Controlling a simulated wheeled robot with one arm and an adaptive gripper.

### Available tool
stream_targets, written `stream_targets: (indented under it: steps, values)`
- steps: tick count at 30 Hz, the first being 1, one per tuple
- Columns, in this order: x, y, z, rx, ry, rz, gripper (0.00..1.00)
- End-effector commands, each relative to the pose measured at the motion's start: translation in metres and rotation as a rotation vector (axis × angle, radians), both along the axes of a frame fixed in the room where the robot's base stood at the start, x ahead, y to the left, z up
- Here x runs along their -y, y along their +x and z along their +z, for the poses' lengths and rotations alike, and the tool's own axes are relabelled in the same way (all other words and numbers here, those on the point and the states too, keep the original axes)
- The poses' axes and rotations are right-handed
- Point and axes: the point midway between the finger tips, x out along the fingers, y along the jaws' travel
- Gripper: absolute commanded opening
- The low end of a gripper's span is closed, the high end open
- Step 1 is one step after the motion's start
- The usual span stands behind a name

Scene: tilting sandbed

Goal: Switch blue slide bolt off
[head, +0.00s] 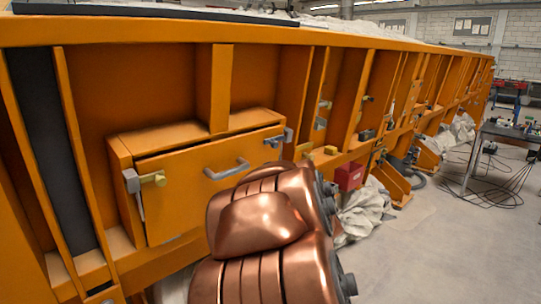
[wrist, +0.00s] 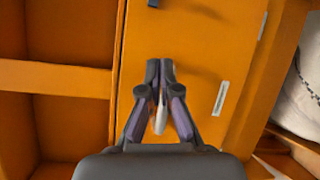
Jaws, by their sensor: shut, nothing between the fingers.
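A blue-grey slide bolt (head: 279,138) sits at the upper right corner of an orange cabinet door (head: 190,195) in the head view. It is small, and its position is hard to read. In the wrist view a small dark blue part (wrist: 153,3) is cut off by the top edge; I cannot tell whether it is the same bolt. My gripper (wrist: 159,68) is shut and empty in front of an orange panel, with its fingertips below the blue part and apart from it in the picture. My copper arm hides the gripper in the head view.
A red box (head: 349,176) and more fittings line the orange frame to the right. A table (head: 510,132) stands far right, with cables on the open floor.

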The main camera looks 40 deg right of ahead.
Motion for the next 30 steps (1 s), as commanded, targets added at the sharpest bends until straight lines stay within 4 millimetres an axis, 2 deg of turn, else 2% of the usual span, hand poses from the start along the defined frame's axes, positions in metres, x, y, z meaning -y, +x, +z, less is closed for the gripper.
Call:
stream_targets:
  steps: [17,30]
  values:
    - [0.003,0.005,0.001,0.004,-0.022,0.009,0.00]
    - [0.025,0.049,0.002,0.002,-0.018,0.010,0.00]
